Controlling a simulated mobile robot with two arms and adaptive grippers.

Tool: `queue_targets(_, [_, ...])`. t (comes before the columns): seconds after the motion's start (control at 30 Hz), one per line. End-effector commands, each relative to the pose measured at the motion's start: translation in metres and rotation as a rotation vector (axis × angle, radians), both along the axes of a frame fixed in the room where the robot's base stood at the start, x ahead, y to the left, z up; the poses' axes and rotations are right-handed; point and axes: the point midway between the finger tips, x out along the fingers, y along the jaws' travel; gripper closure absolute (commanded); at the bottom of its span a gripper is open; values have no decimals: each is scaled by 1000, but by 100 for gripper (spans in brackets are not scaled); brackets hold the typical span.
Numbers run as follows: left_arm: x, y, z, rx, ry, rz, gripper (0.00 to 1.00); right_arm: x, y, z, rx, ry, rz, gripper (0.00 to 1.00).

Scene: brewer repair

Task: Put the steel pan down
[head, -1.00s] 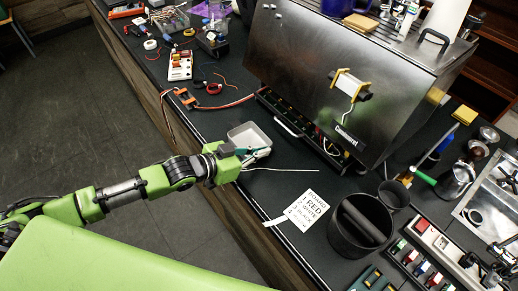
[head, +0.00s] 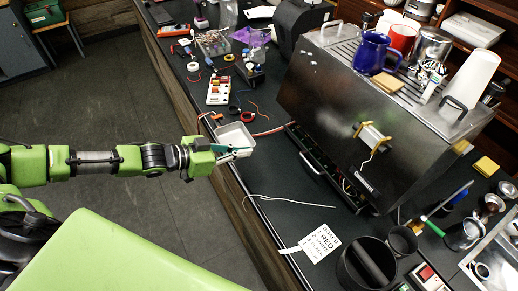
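The steel pan (head: 234,134) is a small, shallow, light-grey rectangular tray in the head view. It is near the counter's left edge, in front of the brewer. My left gripper (head: 235,151) comes in from the left and is shut on the pan's near rim, with teal fingertips at the wall. The pan looks about level and empty inside. I cannot tell whether its base touches the counter or is slightly above it. My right gripper is not in view.
The steel brewer (head: 335,95) stands right of the pan. A white wire (head: 290,200), a printed card (head: 316,243) and a black bin (head: 366,265) lie nearer. Bare black counter (head: 265,175) lies between pan and wire.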

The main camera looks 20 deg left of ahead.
Motion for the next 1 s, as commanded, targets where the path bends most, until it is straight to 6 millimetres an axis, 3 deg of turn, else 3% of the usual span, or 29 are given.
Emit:
queue_targets(0.17, [-1, 8, 4, -1, -1, 0, 100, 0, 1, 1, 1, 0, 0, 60])
queue_targets(0.3, [2, 2, 3, -3, -1, 1, 100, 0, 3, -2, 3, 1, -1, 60])
queue_targets(0.7, [38, -80, 12, -11, 1, 19, 100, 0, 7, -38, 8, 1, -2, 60])
queue_targets(1.0, [35, -117, 26, -12, 1, -9, 100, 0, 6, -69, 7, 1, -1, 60])
